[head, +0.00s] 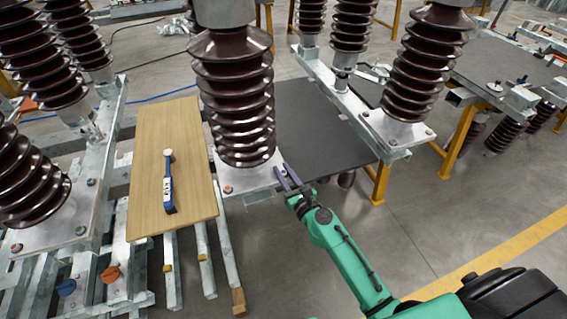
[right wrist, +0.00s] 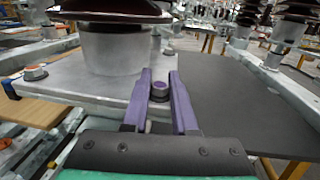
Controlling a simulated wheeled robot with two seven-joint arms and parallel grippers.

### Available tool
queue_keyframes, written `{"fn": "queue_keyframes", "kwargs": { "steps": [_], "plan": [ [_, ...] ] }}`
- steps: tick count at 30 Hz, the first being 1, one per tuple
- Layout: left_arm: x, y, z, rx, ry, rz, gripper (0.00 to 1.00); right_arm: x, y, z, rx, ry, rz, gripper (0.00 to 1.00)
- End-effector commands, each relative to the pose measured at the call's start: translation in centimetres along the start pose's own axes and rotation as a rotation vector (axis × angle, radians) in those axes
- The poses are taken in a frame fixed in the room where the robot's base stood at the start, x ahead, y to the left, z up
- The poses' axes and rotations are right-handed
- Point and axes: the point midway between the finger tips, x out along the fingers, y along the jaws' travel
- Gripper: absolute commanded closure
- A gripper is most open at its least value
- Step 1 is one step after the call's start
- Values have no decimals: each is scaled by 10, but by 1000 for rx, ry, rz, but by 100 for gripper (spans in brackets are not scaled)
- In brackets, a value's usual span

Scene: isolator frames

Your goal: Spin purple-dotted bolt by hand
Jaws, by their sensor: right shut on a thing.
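The purple-dotted bolt (right wrist: 159,87) stands at the front corner of the metal base plate (right wrist: 95,88), below a dark ribbed insulator (head: 236,95). My right gripper (head: 285,178) reaches this corner from the lower right in the head view. In the right wrist view its two purple fingers (right wrist: 160,92) stand on either side of the bolt, shut on it. The bolt's purple top shows between the fingers; its lower part is partly hidden. In the head view the fingers cover the bolt. My left gripper is in neither view.
A red-dotted bolt (head: 228,189) sits on the same plate, to the left. A dark grey panel (head: 310,125) lies right of the plate. More insulators (head: 425,75) stand around; open floor lies at the lower right.

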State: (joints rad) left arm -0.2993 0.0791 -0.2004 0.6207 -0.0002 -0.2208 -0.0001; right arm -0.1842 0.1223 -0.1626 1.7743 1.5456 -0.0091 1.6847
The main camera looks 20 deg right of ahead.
Motion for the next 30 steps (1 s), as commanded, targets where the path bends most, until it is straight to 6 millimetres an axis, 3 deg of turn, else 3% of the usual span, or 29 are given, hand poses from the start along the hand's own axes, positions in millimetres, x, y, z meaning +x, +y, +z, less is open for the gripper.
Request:
{"fn": "queue_keyframes", "kwargs": {
  "steps": [13, 30],
  "plan": [
    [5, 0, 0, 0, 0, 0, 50, 1, 0, -1, 2, -3, -293, 100],
    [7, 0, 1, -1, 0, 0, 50, 0, 0, 1, 0, -1, -356, 100]
  ]
}}
